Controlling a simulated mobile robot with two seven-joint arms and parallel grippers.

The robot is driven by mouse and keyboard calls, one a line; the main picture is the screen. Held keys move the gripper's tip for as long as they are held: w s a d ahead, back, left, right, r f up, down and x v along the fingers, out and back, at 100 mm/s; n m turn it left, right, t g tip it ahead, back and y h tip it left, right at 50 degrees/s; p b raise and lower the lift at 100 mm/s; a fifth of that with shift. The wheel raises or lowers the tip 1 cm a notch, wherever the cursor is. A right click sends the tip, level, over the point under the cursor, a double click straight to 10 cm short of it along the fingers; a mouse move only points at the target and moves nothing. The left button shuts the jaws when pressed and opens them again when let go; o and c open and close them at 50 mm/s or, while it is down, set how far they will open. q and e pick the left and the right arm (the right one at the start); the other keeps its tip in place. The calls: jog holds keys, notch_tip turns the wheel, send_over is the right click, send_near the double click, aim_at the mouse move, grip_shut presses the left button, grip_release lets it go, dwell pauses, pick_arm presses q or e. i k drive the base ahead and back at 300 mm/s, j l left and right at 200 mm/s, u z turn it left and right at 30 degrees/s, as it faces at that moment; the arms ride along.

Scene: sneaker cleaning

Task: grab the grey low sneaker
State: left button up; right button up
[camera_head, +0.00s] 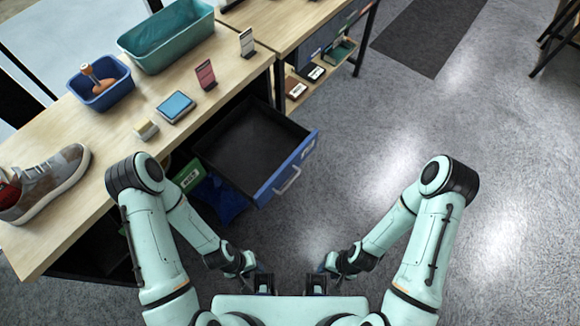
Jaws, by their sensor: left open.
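The grey low sneaker (48,184) sits on the wooden workbench at the far left of the head view. It has a pale sole and red inside the collar, and its heel end is partly cut off by the picture's left edge. My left gripper (264,284) is open, low in front of my body, well to the right of the sneaker and apart from it. My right gripper (316,284) is beside it, also far from the sneaker; its fingers are too small and dark to tell their opening.
The workbench (55,130) holds a blue bin (84,98) with a wooden-handled brush (98,80), a teal tub (172,56), a blue sponge-like block (176,106), a small beige block (146,130) and two standing cards. An open drawer (300,150) juts out below it.

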aim_at(40, 185)
jog(key=u, duration=2.3)
jog(key=i+j+z, duration=0.15)
jog(key=j, duration=0.45)
jog(key=j+z, duration=0.15)
jog(key=j, duration=0.4)
jog(key=i+j+z, duration=0.15)
jog(key=j, duration=0.45)
